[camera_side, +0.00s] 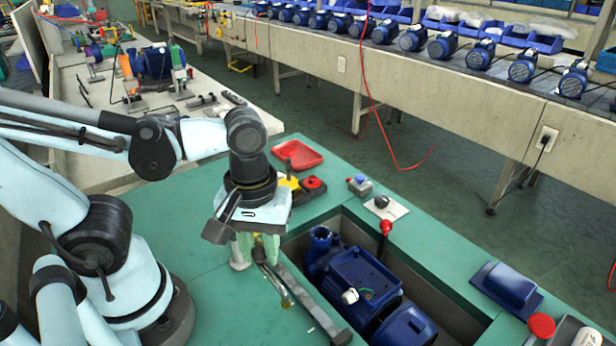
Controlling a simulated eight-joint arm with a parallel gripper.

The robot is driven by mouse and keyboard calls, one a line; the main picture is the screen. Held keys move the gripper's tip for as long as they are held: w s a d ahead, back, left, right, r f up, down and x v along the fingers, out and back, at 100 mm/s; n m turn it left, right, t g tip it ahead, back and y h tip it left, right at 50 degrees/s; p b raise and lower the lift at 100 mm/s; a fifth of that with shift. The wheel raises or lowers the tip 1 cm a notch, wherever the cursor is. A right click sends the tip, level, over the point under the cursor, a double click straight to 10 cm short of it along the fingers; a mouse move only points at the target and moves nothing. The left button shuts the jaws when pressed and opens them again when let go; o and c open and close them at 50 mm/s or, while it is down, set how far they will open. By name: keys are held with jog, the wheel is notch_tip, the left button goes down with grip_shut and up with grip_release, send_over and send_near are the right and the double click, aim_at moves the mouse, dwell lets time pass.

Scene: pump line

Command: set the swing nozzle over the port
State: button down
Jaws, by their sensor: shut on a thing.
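My gripper (257,250) points down over the green bench, left of the recess. Its pale green fingers are closed at the upper end of a thin metal tube, which looks like the swing nozzle (279,287). The tube slants down to the right from the fingers, and its grasped end is partly hidden. A blue pump (358,280) lies in the recess to the right. Its upright round neck (320,238), which may be the port, stands right of my gripper and apart from the tube. I cannot tell the tube's height above the bench.
A grey bar (312,305) runs along the recess's left edge, close beside the tube. A red tray (297,154), a red button box (313,187) and a red-topped lever (386,228) stand nearby. The bench's front left is clear.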

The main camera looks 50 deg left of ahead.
jog(key=shift+w, duration=0.1)
jog(key=w+a+n, duration=0.6)
jog(key=w+n, duration=0.2)
jog(key=n, duration=0.5)
jog(key=shift+w+n, duration=0.15)
jog(key=shift+n, duration=0.25)
jog(key=shift+a, duration=0.2)
jog(key=c, duration=0.9)
grip_release()
jog(key=shift+o, duration=0.2)
jog(key=shift+d+r, duration=0.1)
jog(key=shift+r, duration=0.05)
notch_tip(320, 180, up, 12)
